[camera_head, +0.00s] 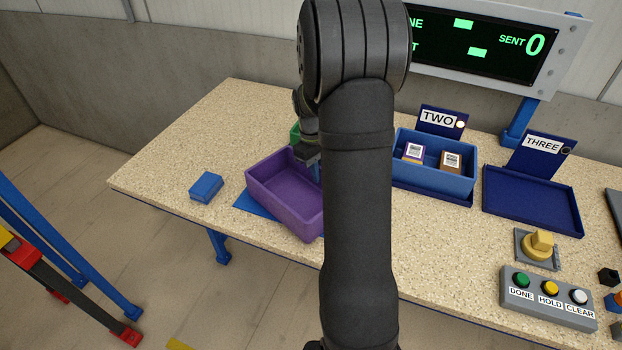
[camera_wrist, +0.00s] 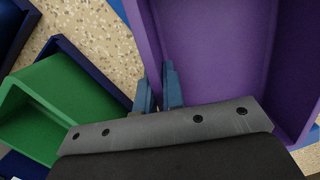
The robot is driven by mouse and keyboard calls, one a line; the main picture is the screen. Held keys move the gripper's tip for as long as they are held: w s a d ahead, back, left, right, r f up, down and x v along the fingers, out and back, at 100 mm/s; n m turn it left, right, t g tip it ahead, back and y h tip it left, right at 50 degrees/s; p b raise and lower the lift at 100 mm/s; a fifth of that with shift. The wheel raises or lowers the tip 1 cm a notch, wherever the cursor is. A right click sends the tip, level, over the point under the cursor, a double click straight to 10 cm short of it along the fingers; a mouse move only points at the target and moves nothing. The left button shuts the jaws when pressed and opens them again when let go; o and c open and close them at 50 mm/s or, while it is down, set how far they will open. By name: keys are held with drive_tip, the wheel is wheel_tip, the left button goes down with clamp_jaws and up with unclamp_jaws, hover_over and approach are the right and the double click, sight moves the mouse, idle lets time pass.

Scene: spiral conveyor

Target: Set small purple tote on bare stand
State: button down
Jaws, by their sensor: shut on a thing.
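The purple tote (camera_head: 277,190), empty and open at the top, is at the left-middle of the table, over a flat blue sheet (camera_head: 250,207). I cannot tell whether it touches the sheet. My gripper (camera_head: 314,168) is shut on its wall, on the side near the arm. In the wrist view the fingers (camera_wrist: 158,90) pinch the edge of the purple tote (camera_wrist: 205,50). The dark blue stand labelled THREE (camera_head: 530,203) is bare. The stand labelled TWO (camera_head: 437,193) bears a blue tote (camera_head: 432,176) with two small boxes. My arm hides the area left of it.
A green tote (camera_wrist: 60,105) stands close beside the fingers; a sliver shows in the head view (camera_head: 295,135). A small blue box (camera_head: 206,187) lies left. A button panel (camera_head: 548,297) and a yellow knob (camera_head: 540,246) sit front right. The table's back left is clear.

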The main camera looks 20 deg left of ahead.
wheel_tip(320, 180, up, 4)
drive_tip(key=shift+f, duration=0.15)
drive_tip(key=d+r, duration=0.7)
drive_tip(key=d, duration=0.5)
drive_tip(key=w+d+m+g+y, duration=0.1)
drive_tip(key=w+d+m, duration=0.3)
drive_tip(key=d+m, duration=0.6)
drive_tip(key=w+d+m+y, duration=0.1)
drive_tip(key=w+d+m, duration=0.35)
drive_tip(key=d, duration=0.95)
drive_tip(key=s+d+m+t+y, duration=0.1)
drive_tip(key=s+d+m, duration=0.3)
drive_tip(key=d+m, duration=0.7)
drive_tip(key=s+d+m+t, duration=0.1)
drive_tip(key=s+d+m, duration=0.4)
drive_tip(key=d, duration=1.1)
drive_tip(key=shift+m, duration=0.55)
drive_tip(key=shift+w+a+f, duration=0.8)
drive_tip(key=shift+w+f, duration=1)
drive_tip(key=shift+w, duration=0.1)
drive_tip(key=shift+w+a+f, duration=0.85)
drive_tip(key=shift+w+f, duration=0.95)
drive_tip(key=shift+w, duration=0.05)
drive_tip(key=shift+w+a+f, duration=0.8)
drive_tip(key=shift+w+f, duration=1)
drive_tip(key=shift+w, duration=0.1)
drive_tip(key=shift+f, duration=0.15)
